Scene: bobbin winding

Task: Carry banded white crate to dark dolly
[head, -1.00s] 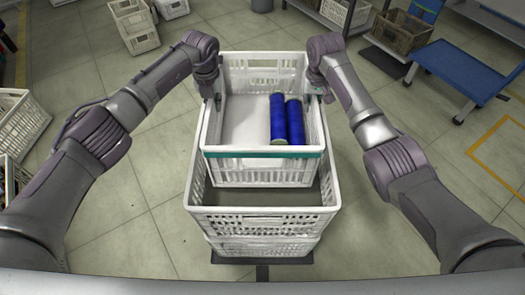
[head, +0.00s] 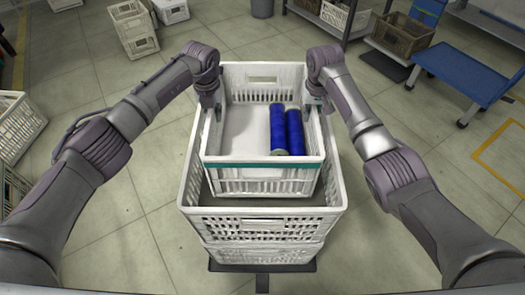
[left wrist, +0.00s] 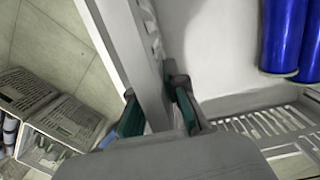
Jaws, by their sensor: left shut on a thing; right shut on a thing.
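The white crate with a teal band (head: 262,160) is in the middle of the head view, with two blue bobbins (head: 286,130) lying inside at its right. My left gripper (head: 213,103) is shut on its left wall and my right gripper (head: 317,103) on its right wall. In the left wrist view, the teal-padded fingers (left wrist: 158,108) straddle the crate wall. The crate appears over the opening of a larger white crate (head: 262,225); I cannot tell whether it touches that crate. A dark dolly-like base (head: 222,266) shows under the larger crate, mostly hidden.
A blue cart (head: 460,70) stands at right, near yellow floor lines. White crates (head: 133,32) stand at back left, another (head: 18,125) at left. Floor beside the stack is clear.

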